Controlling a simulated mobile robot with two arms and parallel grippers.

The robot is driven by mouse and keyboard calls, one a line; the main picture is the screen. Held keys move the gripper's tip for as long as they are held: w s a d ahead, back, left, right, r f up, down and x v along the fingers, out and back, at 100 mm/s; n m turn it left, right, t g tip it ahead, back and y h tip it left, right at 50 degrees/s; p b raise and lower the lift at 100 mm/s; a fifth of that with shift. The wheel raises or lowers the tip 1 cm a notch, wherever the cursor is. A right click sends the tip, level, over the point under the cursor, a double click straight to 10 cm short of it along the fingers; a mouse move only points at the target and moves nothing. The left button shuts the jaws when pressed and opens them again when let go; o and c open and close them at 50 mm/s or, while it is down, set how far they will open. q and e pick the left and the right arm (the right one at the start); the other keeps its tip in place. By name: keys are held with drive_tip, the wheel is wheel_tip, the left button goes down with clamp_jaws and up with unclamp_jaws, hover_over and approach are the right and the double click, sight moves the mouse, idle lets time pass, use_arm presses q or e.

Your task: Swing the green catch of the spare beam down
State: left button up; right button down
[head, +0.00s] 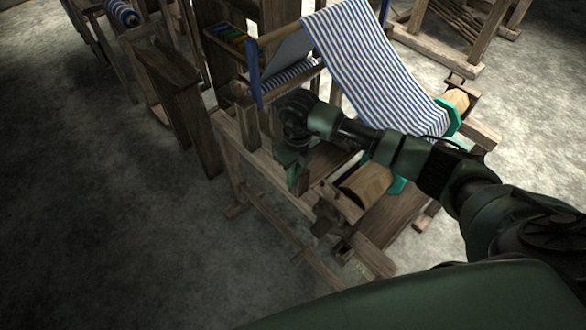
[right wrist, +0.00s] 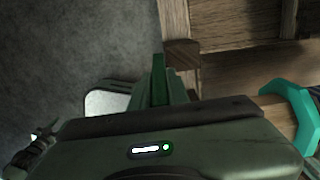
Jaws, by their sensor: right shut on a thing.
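My right gripper (head: 297,172) reaches down at the near left side of the wooden loom, beside its frame. In the right wrist view my right gripper (right wrist: 160,95) is shut on a narrow upright green piece, which looks like the green catch (right wrist: 158,68). The catch stands close to the left of a wooden post (right wrist: 181,52). Its lower part is hidden by the gripper. In the head view the catch cannot be told apart from my green gripper. I cannot tell which part is the spare beam. My left gripper is not in view.
A wooden roller (head: 368,185) with teal flanges (head: 448,118) lies right of my gripper, partly behind my arm. Blue-and-white striped cloth (head: 365,65) slopes over the loom. A wooden bench (head: 165,70) stands left. The floor (head: 110,220) at left is clear.

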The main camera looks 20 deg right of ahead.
drive_tip(key=shift+s+d+f+t+b, duration=0.25)
drive_tip(key=shift+s+f+t+b, duration=0.1)
drive_tip(key=shift+s+t+b, duration=0.25)
drive_tip(key=t+b, duration=0.1)
drive_tip(key=b, duration=0.2)
drive_tip(key=s+t+y+b, duration=0.1)
drive_tip(key=t+b, duration=0.1)
drive_tip(key=b, duration=0.2)
drive_tip(key=s+f+t+y+b, duration=0.1)
drive_tip(key=b, duration=0.3)
drive_tip(key=shift+s+d+t, duration=0.2)
drive_tip(key=shift+d+t, duration=0.2)
